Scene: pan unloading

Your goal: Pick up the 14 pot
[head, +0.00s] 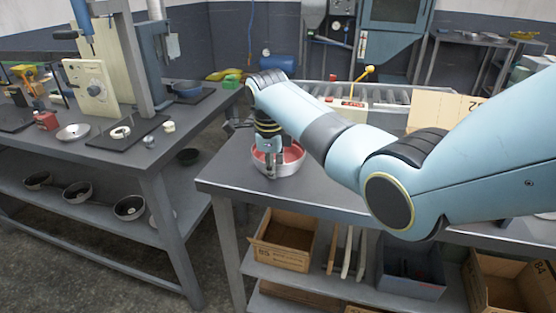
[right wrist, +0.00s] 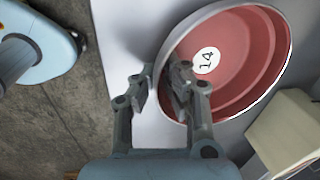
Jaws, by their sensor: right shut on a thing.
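The 14 pot (head: 293,158) is a round pan with a red inside and a pale metal rim. It is at the near left part of the grey table in the head view. In the right wrist view the pot (right wrist: 247,68) shows a white round label with "14" on its floor. My right gripper (head: 269,169) reaches down at the pot's left side. In the right wrist view my right gripper (right wrist: 163,92) is shut on the pot's wall, one finger inside and one outside. I cannot tell whether the pot touches the table. My left gripper is not in view.
The grey table (head: 228,169) has bare room around the pot. A cardboard box (head: 440,108) stands to the right, behind my arm. Cartons (head: 283,243) are on the shelf below. A second workbench (head: 150,160) with tools and several pans stands at left, across a gap.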

